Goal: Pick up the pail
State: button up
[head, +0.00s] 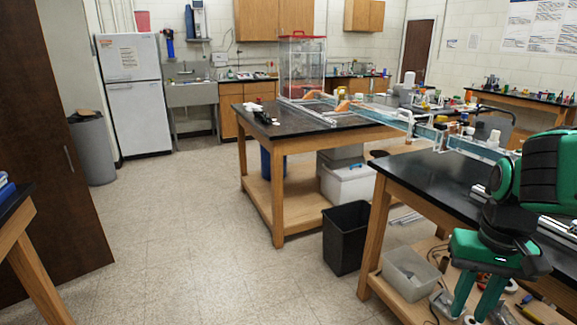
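My gripper (477,303) is at the lower right, with its two green fingers pointing down and a gap between them. Nothing shows held between the fingers. A black open-topped bin (346,240) stands upright on the floor between the two benches, left of my gripper and apart from it. A blue bucket-like container (268,161) is partly hidden behind a leg of the middle bench. A tall grey bin (92,150) stands by the left wall. I cannot tell which of these is the pail.
A brown cabinet (45,180) is at left. The floor (200,235) between is clear.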

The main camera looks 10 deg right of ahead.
aim_at(483, 125)
jog(key=i, duration=3.25)
jog(key=z, duration=2.05)
